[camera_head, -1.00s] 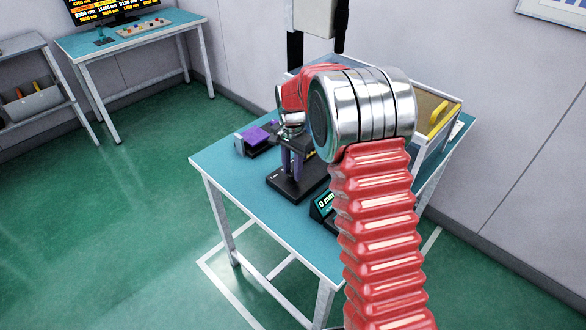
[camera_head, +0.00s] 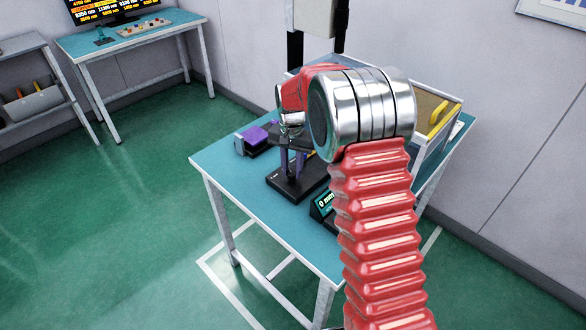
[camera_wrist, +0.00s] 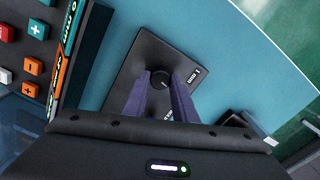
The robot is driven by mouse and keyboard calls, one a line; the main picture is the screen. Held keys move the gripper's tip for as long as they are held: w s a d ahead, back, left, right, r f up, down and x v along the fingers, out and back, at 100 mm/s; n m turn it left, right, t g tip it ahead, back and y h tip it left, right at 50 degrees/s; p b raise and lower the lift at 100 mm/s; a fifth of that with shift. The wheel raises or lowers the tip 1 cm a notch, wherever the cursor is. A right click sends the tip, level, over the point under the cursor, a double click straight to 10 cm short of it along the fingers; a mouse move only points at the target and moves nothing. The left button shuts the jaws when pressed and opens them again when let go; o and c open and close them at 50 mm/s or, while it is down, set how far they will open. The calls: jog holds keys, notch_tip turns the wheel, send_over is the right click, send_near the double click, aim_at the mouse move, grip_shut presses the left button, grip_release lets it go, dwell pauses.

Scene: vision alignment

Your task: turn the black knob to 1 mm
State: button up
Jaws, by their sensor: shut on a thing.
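The black knob (camera_wrist: 161,79) shows in the wrist view on top of a dark plate (camera_wrist: 148,60), which carries small white lettering. My gripper (camera_wrist: 160,88) has two purple fingers, and they are shut on the knob from both sides. In the head view the black stand (camera_head: 290,185) is on the teal table, and my arm hides the knob there. A small display (camera_head: 322,204) beside the stand reads "0 mm".
A purple and grey device (camera_head: 256,139) sits left of the stand. A box with a yellow handle (camera_head: 438,113) stands at the table's back right. The wrist view shows a panel with red and orange buttons (camera_wrist: 33,67) at left. The table's front left is clear.

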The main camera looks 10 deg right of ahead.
aim_at(292, 171)
jog(key=n, duration=0.4)
jog(key=shift+w+a+r+n, duration=0.1)
jog(key=shift+w+a+n, duration=0.05)
jog(key=shift+n, duration=1.85)
jog(key=o, duration=1)
notch_tip(292, 171, up, 14)
jog(key=shift+f, duration=0.2)
